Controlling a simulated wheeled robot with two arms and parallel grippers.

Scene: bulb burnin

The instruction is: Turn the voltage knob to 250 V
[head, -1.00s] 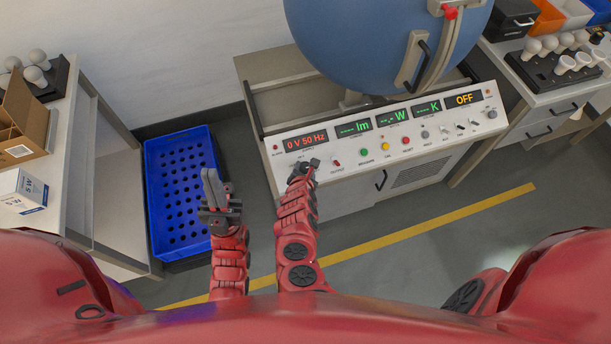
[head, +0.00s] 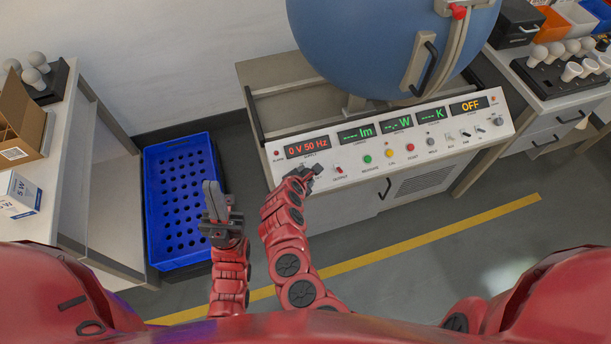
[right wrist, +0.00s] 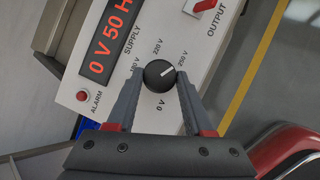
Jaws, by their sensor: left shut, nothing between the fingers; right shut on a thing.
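The black voltage knob (right wrist: 160,76) is on the sloped white panel (head: 408,150), under the red supply display (head: 307,147), which reads 0 V 50 Hz. In the right wrist view its white pointer line slants up and right, toward the 250 V label (right wrist: 183,59). The 220 V label (right wrist: 158,48) and 0 V label (right wrist: 161,103) also show. My right gripper (right wrist: 157,80) is shut on the knob, one finger on each side; in the head view the right gripper (head: 306,174) hides it. My left gripper (head: 210,186) is shut and empty, left of the panel.
A red output switch (right wrist: 206,5) sits near the knob. Several coloured buttons lie further right. A big blue sphere (head: 385,40) stands behind the panel. A blue crate (head: 150,208) is on the floor at left, beside a table with bulbs and boxes.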

